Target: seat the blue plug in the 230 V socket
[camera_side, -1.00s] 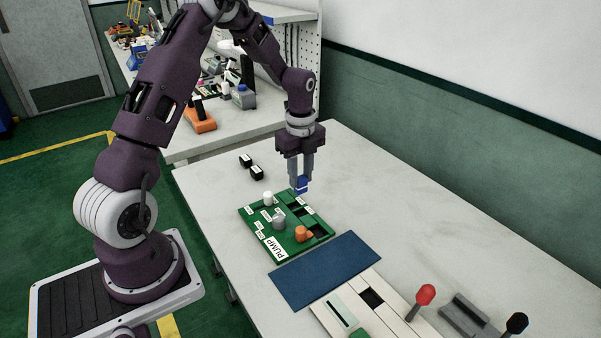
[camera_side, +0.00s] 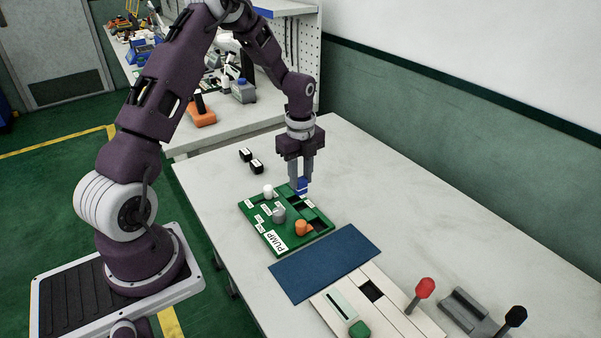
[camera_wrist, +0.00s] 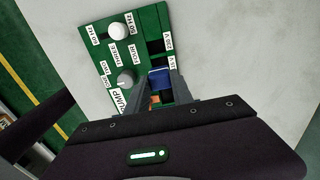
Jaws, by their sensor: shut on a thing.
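My gripper (camera_side: 302,181) is shut on the blue plug (camera_side: 302,188) and points down over the far edge of the green board marked PUMP (camera_side: 275,235). In the wrist view my gripper (camera_wrist: 160,83) has its fingers on either side of the blue plug (camera_wrist: 160,74). The plug is over the column of dark socket recesses, beside a white label (camera_wrist: 172,62) too small to read surely. Whether its lower end touches the board or enters a recess is hidden. One dark recess (camera_wrist: 155,45) shows open beyond the plug.
On the board stand a white knob (camera_side: 268,191), a grey knob (camera_side: 279,214) and an orange piece (camera_side: 302,228). A blue mat (camera_side: 325,265) and a pale panel (camera_side: 390,310) with a red-topped lever (camera_side: 425,287) lie in front.

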